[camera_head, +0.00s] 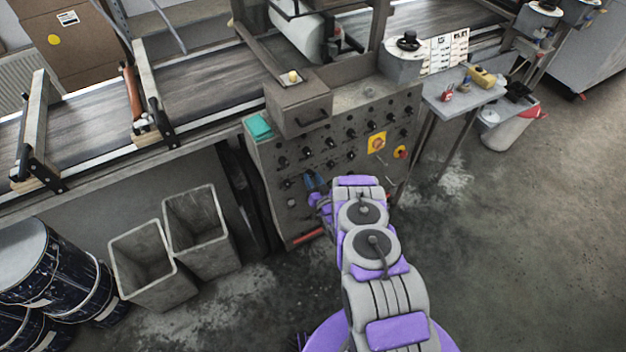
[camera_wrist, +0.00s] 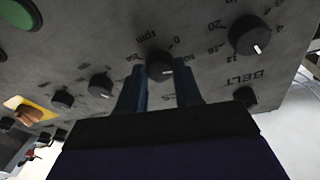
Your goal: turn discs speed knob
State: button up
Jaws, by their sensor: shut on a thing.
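The grey control panel (camera_head: 340,155) of the conveyor stands ahead with rows of black knobs. In the wrist view, a black round knob (camera_wrist: 159,67) with a white pointer line sits between the two blue fingers of my gripper (camera_wrist: 160,88). The gripper is shut on this knob. Numbers and the marking "rpm" surround it; its label is mostly hidden behind the gripper. In the head view, my gripper (camera_head: 313,186) is at the panel's lower left part, and my arm hides part of the panel.
A larger knob (camera_wrist: 249,36) marked "BELT" is to the right in the wrist view. More black knobs (camera_wrist: 101,85) are to the left. Two grey bins (camera_head: 196,232) and dark drums (camera_head: 50,270) stand left of the panel.

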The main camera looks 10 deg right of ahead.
jog(key=c, duration=0.3)
jog(key=shift+m, duration=0.3)
